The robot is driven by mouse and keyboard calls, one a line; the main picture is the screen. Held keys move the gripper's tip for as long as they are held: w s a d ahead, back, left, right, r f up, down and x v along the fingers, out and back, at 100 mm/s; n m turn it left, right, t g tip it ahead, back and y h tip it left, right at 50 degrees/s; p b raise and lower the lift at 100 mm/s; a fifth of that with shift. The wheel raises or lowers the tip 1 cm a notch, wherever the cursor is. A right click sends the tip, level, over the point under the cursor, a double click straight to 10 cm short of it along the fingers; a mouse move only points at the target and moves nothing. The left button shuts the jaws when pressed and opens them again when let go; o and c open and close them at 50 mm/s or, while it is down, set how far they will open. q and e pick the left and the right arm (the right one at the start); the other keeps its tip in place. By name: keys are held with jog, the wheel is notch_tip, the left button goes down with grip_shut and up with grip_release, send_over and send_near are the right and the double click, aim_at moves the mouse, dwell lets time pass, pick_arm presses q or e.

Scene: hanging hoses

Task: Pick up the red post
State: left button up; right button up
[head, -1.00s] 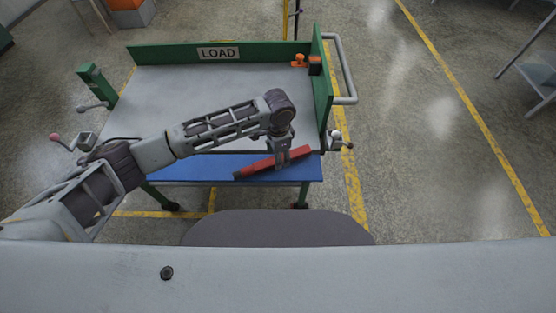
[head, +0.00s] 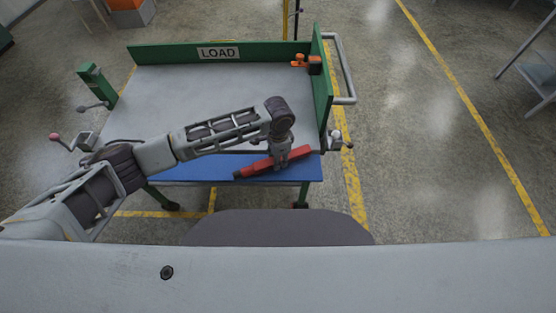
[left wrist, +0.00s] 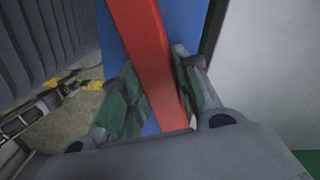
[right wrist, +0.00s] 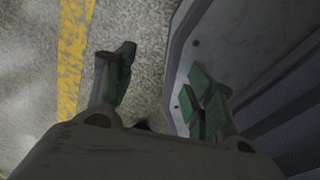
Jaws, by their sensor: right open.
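The red post (head: 300,154) lies slantwise on the blue front strip (head: 205,170) of the cart, its dark end at the left. My left gripper (head: 281,161) reaches down over its middle. My right gripper (right wrist: 160,85) is open and empty in the right wrist view, over the floor beside a grey panel.
The grey cart top (head: 220,95) is mostly clear, with a green back wall (head: 170,54) marked LOAD and a green right wall (head: 321,80). An orange and black object (head: 306,63) stands in the back right corner. A grey handle (head: 341,65) juts out at the right.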

pick_arm(q)
grip_shut()
pick_arm(e)
jog(key=shift+s, duration=0.4)
jog(key=shift+w, duration=0.1)
pick_arm(q)
jog(key=shift+r, duration=0.5)
notch_tip(320, 180, up, 8)
jog(key=shift+f, duration=0.1)
jog(key=shift+r, duration=0.65)
pick_arm(e)
jog(key=shift+w, duration=0.1)
